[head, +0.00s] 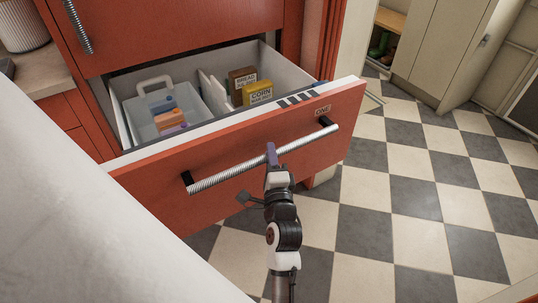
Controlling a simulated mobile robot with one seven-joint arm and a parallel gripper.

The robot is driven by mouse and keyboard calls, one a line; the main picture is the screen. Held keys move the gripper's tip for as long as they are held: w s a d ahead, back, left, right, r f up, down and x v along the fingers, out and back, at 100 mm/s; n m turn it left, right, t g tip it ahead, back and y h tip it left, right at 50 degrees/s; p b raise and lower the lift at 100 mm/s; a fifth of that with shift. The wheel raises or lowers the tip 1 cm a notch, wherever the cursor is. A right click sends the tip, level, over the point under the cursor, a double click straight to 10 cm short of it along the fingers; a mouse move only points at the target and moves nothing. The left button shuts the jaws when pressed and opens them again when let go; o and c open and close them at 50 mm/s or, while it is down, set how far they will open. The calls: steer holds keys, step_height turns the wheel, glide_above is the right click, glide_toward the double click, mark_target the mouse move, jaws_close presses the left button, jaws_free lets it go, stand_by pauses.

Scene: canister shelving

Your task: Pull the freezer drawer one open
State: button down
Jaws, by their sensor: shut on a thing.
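The freezer drawer one (245,157) has a red-orange front with a small "ONE" label near its upper right. It stands pulled out from the red cabinet, and its white inside shows. A ribbed silver bar handle (225,175) with dark end mounts runs across the front. My gripper (271,155) is shut on the handle near its middle, with a purple fingertip showing over the bar. Inside the drawer are a clear bin (150,127) with a pale handle and colored packs, a brown box (242,81) and a yellow box marked CORN (258,93).
A red upper front (170,30) with its own ribbed handle is shut above the drawer. A counter (45,75) with a ribbed white pot stands at left. A pale surface fills the lower left. Checkered floor (420,190) is clear at right, before cream cabinets (440,45).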

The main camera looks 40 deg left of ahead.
steer(key=shift+d, duration=0.15)
steer(key=c, duration=1.3)
jaws_free()
steer(key=shift+o, duration=0.2)
